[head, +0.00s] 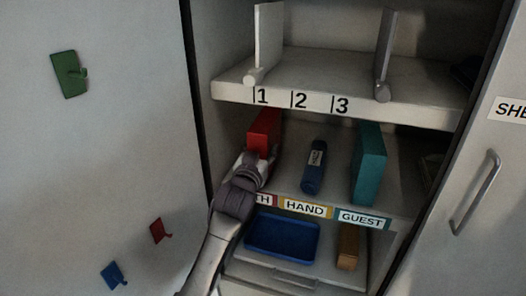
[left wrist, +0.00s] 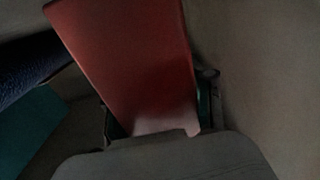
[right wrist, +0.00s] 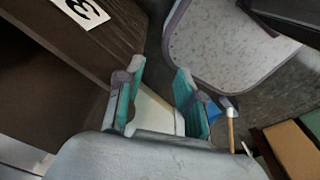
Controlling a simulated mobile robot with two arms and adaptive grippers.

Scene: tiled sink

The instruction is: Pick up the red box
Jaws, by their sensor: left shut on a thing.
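The red box (head: 264,131) stands upright at the left end of the middle shelf in the head view. My left gripper (head: 255,163) reaches in from the front and is shut on its near, lower part. In the left wrist view the red box (left wrist: 130,60) rises from between the fingers, and its bottom end is hidden by the gripper. I cannot tell whether the box still touches the shelf. My right gripper (right wrist: 160,100) shows only in the right wrist view; its teal-padded fingers are apart with nothing between them.
On the same shelf stand a dark blue bottle (head: 314,167) and a teal box (head: 369,163) to the right. The upper shelf (head: 320,75) with labels 1, 2, 3 hangs above. A blue tray (head: 282,234) and an orange-brown object (head: 348,246) sit below. The cabinet's left side wall is close.

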